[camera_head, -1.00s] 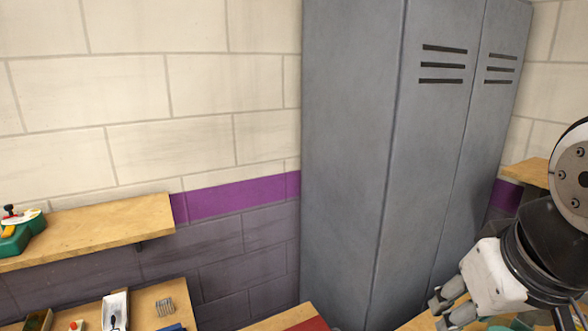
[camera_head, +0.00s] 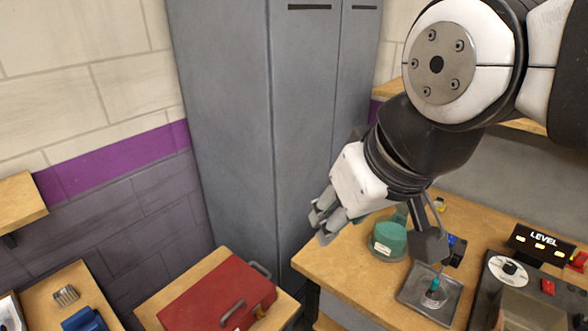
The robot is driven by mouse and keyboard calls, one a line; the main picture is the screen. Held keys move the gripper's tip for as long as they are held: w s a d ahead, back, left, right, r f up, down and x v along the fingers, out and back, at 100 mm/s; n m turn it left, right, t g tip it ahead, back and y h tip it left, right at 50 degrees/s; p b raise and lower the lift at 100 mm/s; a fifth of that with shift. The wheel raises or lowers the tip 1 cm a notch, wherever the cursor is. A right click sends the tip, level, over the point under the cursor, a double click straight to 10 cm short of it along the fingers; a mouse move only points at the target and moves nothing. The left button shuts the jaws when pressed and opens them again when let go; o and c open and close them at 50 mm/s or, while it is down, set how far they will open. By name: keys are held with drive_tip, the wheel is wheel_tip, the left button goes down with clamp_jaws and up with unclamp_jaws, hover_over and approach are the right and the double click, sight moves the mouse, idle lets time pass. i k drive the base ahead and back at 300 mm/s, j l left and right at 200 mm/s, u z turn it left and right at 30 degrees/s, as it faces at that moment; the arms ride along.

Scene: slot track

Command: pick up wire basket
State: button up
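I cannot clearly make out a wire basket in the head view. A small grey ribbed or wire-like object (camera_head: 66,296) lies on the wooden surface at the lower left, too small to identify. My gripper (camera_head: 322,224) is near the picture's middle, by the grey locker and above the left edge of the right-hand table. Its fingers point down and left. Nothing is seen held, but the angle hides whether the fingers are apart.
A red toolbox (camera_head: 218,294) sits on a low wooden surface. The right table (camera_head: 338,262) holds a green round container (camera_head: 388,240), a grey tray (camera_head: 431,292) and a LEVEL box (camera_head: 542,240). A grey locker (camera_head: 235,130) stands behind. A blue object (camera_head: 87,320) is lower left.

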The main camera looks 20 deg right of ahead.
sight(439, 299)
drive_tip(key=z, duration=1.35)
